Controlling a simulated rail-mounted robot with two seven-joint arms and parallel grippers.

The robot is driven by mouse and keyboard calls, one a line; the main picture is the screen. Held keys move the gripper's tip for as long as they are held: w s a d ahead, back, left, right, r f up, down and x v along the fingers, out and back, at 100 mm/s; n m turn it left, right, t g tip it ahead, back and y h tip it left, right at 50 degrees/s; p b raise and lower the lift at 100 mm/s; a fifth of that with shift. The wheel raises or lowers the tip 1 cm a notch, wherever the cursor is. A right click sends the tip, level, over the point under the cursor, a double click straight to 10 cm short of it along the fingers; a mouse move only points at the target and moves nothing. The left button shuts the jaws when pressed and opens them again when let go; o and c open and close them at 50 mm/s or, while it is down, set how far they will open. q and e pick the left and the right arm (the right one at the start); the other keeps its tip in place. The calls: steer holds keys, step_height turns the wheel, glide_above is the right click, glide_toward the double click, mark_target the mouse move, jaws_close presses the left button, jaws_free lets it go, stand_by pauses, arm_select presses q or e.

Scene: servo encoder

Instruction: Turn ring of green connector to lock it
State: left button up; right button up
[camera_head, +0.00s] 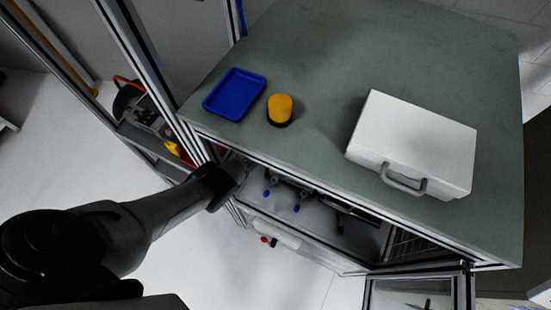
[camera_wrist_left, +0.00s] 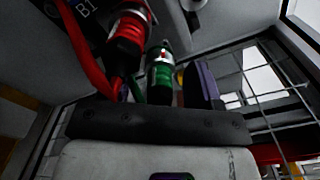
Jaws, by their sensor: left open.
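The green connector (camera_wrist_left: 161,77) hangs in the middle of the left wrist view, with a metallic upper part and a green ribbed ring. A red connector (camera_wrist_left: 130,32) with a thick red cable is beside it on the left. My left gripper (camera_wrist_left: 164,92) is open just below and around the green connector. One dark finger stands close to its right side; the other finger is hard to make out near the red cable. Contact with the ring cannot be told. In the head view my left arm reaches under the tabletop's front edge and the connectors are hidden. My right gripper is not visible.
A blue tray (camera_head: 236,93), a yellow-topped cylinder (camera_head: 280,108) and a white case (camera_head: 412,143) are on the green-grey table (camera_head: 330,62). A wire grid (camera_wrist_left: 262,82) stands to the right of the gripper. The shelf space below the tabletop is narrow.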

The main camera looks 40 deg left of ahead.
arm_select(q)
step_height(320, 180, up, 14)
steer(key=p, duration=0.5)
steer(key=shift+f, duration=0.1)
